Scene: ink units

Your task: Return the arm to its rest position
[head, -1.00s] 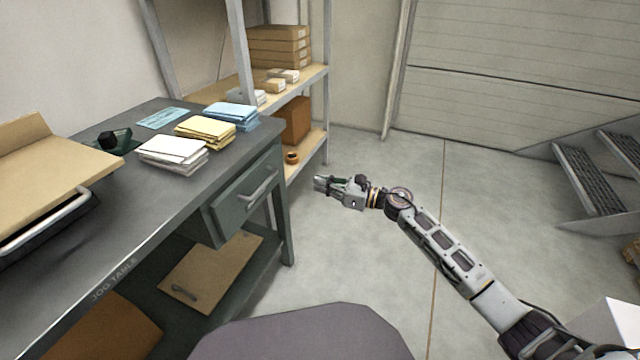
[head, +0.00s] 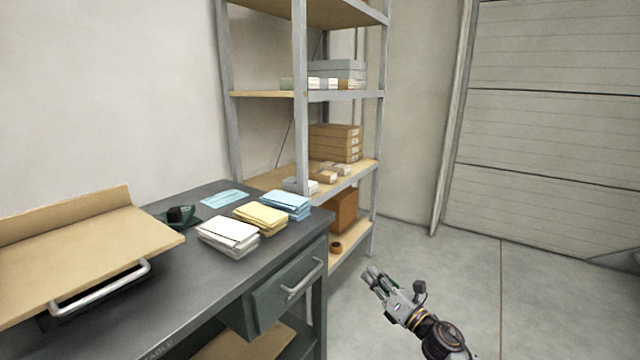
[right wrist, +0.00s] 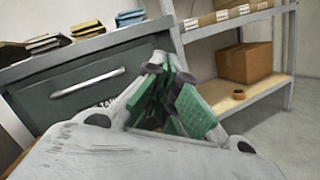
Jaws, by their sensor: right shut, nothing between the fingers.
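My right gripper (head: 372,277) is in the lower right of the head view, over the bare floor to the right of the grey table (head: 207,300). It is shut and empty. In the right wrist view its green-padded fingers (right wrist: 165,95) meet in front of the table's drawer (right wrist: 80,95). The gripper touches nothing that I can see. My left gripper is in neither view.
White (head: 228,233), yellow (head: 260,217) and blue (head: 286,203) stacks lie on the table. A drawer handle (head: 303,282) sticks out from its front. A metal shelf unit (head: 301,120) with boxes stands behind. The floor (head: 455,275) at right is open.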

